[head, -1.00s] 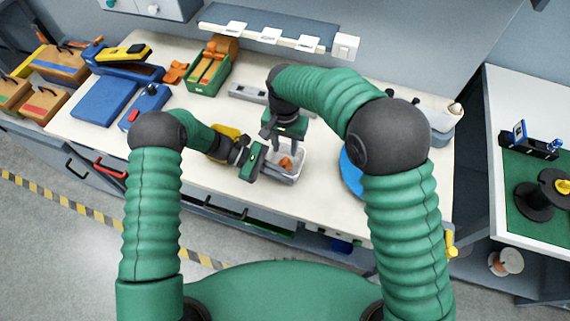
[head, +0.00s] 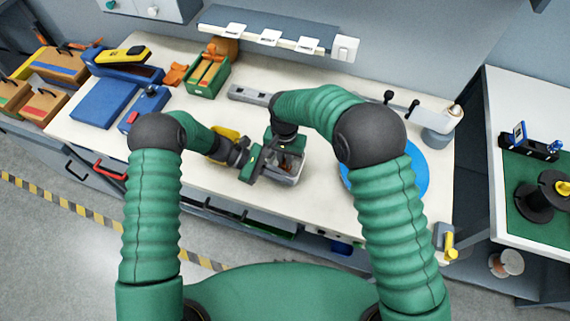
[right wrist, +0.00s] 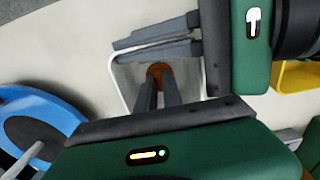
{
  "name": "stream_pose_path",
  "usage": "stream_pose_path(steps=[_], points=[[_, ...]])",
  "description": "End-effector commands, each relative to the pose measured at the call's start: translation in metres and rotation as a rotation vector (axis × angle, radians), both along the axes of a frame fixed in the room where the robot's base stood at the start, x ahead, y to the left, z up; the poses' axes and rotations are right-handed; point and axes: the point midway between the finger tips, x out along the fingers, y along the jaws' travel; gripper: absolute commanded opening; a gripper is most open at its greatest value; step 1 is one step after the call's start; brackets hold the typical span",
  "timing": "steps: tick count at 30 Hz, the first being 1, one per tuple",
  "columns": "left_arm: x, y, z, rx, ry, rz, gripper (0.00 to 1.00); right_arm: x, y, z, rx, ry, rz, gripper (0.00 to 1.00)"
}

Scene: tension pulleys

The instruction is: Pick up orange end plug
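The orange end plug (right wrist: 158,70) lies in a small white-grey bin (right wrist: 122,82), which also shows in the head view (head: 290,181). My right gripper (right wrist: 160,78) points down into the bin with its fingertips at the plug and a narrow gap between its fingers. I cannot tell whether they have closed on the plug, which they partly hide.
A green box (head: 209,78) and blue cases (head: 104,98) stand at the left. A yellow object (head: 222,140) is behind my left wrist. The white tabletop in front is clear.

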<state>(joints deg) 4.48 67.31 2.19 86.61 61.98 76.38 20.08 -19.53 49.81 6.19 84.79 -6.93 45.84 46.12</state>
Motion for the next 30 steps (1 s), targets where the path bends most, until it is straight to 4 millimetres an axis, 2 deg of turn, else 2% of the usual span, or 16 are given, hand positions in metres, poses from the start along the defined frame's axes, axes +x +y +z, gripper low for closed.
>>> stream_pose_path(steps=[14, 17, 24, 27, 30], points=[[0.0, 0.0, 0.0, -0.001, -0.001, 0.0, 0.0, 0.001, 0.0, 0.005, 0.001, -0.001, 0.0, 0.0], [0.0, 0.0, 0.0, 0.0, -0.001, 0.0, 0.0, 0.001, 0.0, 0.021, 0.002, -0.004, -0.001, 0.0], [0.0, 0.0, 0.0, 0.0, -0.001, 0.0, 0.0, 0.0, 0.0, 0.079, 0.001, -0.003, 0.0, 0.0], [0.0, 0.0, 0.0, -0.001, 0.0, 0.0, 0.0, 0.001, 0.001, 0.094, 0.001, -0.003, 0.0, 0.0], [0.0, 0.0, 0.0, -0.001, 0.0, 0.0, 0.0, 0.0, 0.0, 0.1, 0.0, 0.001, 0.0, 0.0]])
